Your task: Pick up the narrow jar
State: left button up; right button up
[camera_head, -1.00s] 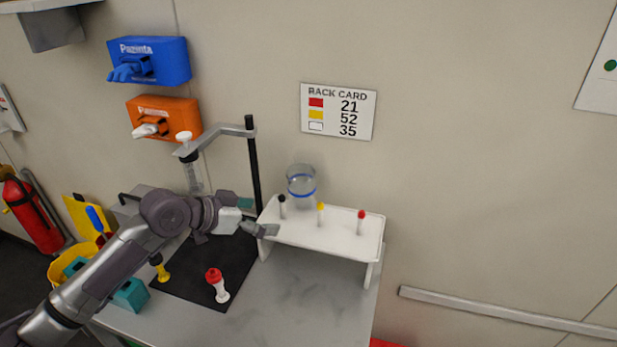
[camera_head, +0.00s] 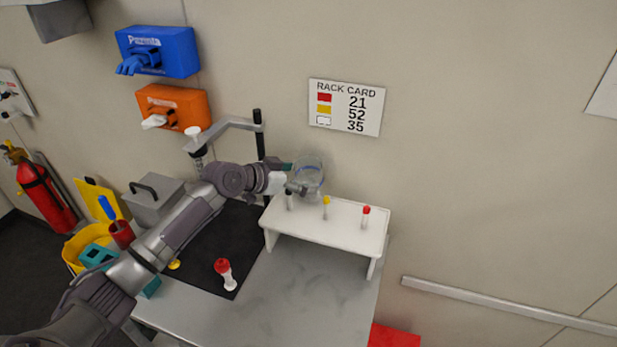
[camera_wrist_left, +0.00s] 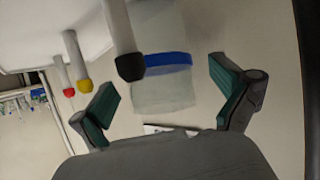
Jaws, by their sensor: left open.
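The jar (camera_head: 311,170) is clear glass with a blue band, standing upright at the back of the white rack shelf. I cannot tell whether it stands on the shelf or behind it. My left gripper (camera_head: 294,178) is open at the jar's left side, partly covering it. In the left wrist view, the jar (camera_wrist_left: 162,85) shows between the two open, teal-padded fingers of the gripper (camera_wrist_left: 165,92), with nothing clamped. A black-capped tube (camera_wrist_left: 128,45) hangs in front of the jar in that view. My right gripper is out of view.
The white rack shelf (camera_head: 325,232) also bears a yellow-capped tube (camera_head: 326,206) and a red-capped tube (camera_head: 365,216). A clamp stand (camera_head: 259,135) rises left of it. The front right of the bench is clear.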

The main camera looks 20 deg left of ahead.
pick_arm(q)
jog(key=x, duration=0.2)
jog(key=shift+w+d, duration=0.2)
jog(key=shift+w+d+f, duration=0.15)
jog(key=shift+w+f, duration=0.05)
jog(key=shift+w, duration=0.05)
jog(key=shift+s, duration=0.15)
jog(key=shift+c, duration=1.9)
jog(key=c, duration=0.9)
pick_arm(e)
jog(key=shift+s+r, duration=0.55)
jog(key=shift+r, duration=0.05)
pick_arm(q)
jog(key=shift+r, duration=0.15)
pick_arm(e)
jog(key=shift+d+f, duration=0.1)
